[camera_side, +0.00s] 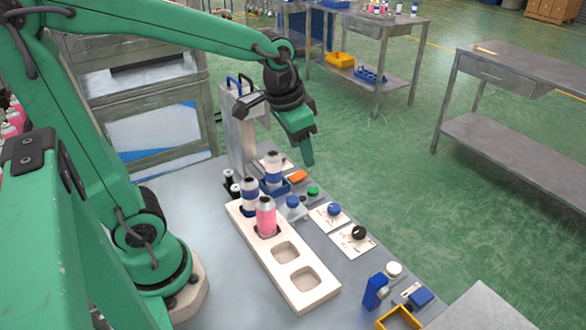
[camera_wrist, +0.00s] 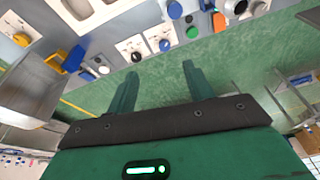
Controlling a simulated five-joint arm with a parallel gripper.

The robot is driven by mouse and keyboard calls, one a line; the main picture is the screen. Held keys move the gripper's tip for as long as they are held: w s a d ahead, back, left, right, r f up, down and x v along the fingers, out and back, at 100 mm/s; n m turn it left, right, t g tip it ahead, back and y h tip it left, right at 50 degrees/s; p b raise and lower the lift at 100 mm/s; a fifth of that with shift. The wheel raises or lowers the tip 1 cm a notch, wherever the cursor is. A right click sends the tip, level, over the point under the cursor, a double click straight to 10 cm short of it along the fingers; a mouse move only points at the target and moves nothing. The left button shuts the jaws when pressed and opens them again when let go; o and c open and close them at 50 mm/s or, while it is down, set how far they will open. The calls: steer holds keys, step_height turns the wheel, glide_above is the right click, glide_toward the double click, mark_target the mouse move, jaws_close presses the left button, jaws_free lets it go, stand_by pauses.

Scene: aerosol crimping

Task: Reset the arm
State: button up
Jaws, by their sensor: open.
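My gripper (camera_side: 309,160) hangs over the far right edge of the bench, above the row of knobs and buttons, pointing down. In the wrist view its two fingers (camera_wrist: 160,70) are spread apart with nothing between them. A white rack (camera_side: 300,298) holds a pink can (camera_side: 266,217) and a blue-and-white can (camera_side: 249,196); its two nearer pockets are empty. Another blue-and-white can (camera_side: 274,170) stands in a blue holder at the foot of the grey press (camera_side: 238,125). The gripper touches none of them.
Along the bench's right edge are an orange part (camera_side: 298,177), a green button (camera_side: 313,191), a blue knob (camera_side: 334,209) and a black knob (camera_side: 358,232). A blue block (camera_side: 376,291) and yellow frame (camera_side: 400,319) are nearer. Open floor lies right of the bench.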

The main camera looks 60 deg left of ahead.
steer(key=s+r+n+t, duration=0.1)
steer(key=s+r+t, duration=0.1)
steer(key=s, duration=0.8)
steer(key=shift+r+n+t, duration=0.3)
steer(key=shift+r+n, duration=0.05)
steer(key=shift+n, duration=0.05)
